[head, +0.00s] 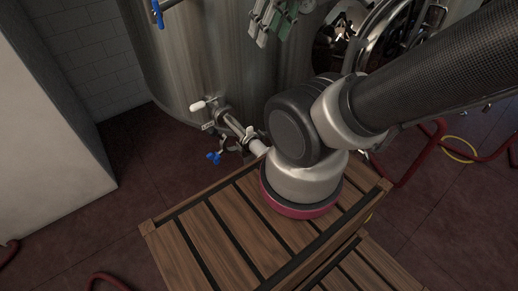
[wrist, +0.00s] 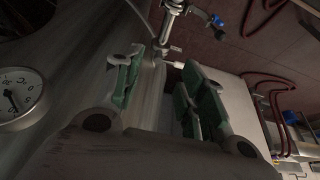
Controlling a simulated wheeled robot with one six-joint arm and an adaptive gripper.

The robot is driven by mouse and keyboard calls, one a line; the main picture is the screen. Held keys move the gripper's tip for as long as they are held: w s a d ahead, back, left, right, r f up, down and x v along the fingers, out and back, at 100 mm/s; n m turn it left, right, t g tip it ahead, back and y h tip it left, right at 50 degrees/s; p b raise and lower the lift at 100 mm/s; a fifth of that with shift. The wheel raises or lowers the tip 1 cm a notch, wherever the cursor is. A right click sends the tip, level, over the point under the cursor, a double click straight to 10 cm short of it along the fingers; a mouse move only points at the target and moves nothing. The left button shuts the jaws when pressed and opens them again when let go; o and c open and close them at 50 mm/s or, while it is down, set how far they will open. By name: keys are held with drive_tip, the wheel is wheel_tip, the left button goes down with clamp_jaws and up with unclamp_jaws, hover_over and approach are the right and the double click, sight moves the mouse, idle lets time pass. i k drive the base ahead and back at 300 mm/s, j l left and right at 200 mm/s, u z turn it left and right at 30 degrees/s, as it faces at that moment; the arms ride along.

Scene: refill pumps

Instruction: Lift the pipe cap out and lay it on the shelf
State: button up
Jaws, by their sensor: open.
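A metal outlet pipe (head: 232,124) with a white-handled valve (head: 198,105) and a blue-handled valve (head: 214,157) sticks out low from the steel tank. A pale end piece (head: 259,147) shows at its near end; I cannot tell whether it is the pipe cap. In the wrist view the pipe (wrist: 170,20) is beyond the fingertips at the top. My gripper (head: 270,22) is above the pipe in the head view, apart from it. In the wrist view my gripper (wrist: 168,80) is open, with nothing between its green pads. I cannot make out the shelf for certain.
The steel tank (head: 185,60) stands close to my gripper, with a dial gauge (wrist: 20,98) on it in the wrist view. A slatted wooden top (head: 200,235) lies under my arm. Red hoses (head: 412,160) lie on the floor. A white block (head: 50,120) stands at left.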

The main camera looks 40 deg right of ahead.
sight(254, 144)
drive_tip(key=k+l, duration=0.15)
drive_tip(key=l, duration=0.2)
drive_tip(key=k+l, duration=0.15)
drive_tip(key=l, duration=0.2)
drive_tip(key=k+l, duration=0.15)
drive_tip(key=l, duration=0.2)
drive_tip(key=k+l, duration=0.2)
drive_tip(key=l, duration=0.15)
drive_tip(key=k+l, duration=0.15)
drive_tip(key=l, duration=0.2)
drive_tip(key=u, duration=0.05)
